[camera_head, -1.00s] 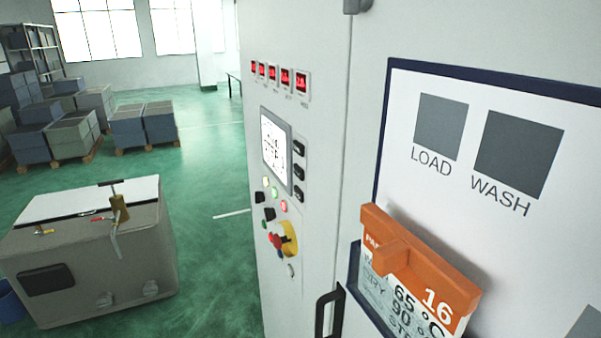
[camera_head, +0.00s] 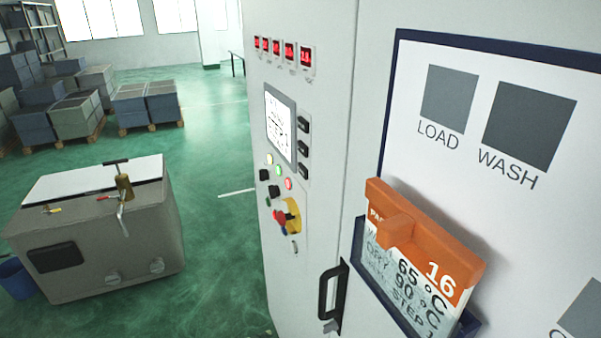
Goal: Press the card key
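The control panel on the white machine cabinet has a lit screen (camera_head: 280,124) with several black keys (camera_head: 303,148) in a column on its right. Their labels are too small to read, so I cannot tell which one is the card key. Below the screen are small buttons, among them a lit green one (camera_head: 277,171) and a red one (camera_head: 289,183). An orange-topped card (camera_head: 428,235) marked 16, 65 °C and 90 °C sits tilted in a dark blue pocket (camera_head: 471,326) on the board at right. My gripper is not in view.
A red stop knob on a yellow base (camera_head: 291,217) lies below the buttons. A black door handle (camera_head: 331,293) sticks out lower right of it. Red displays (camera_head: 290,53) run above the screen. A grey washing unit (camera_head: 100,235) stands at left; green floor between is clear.

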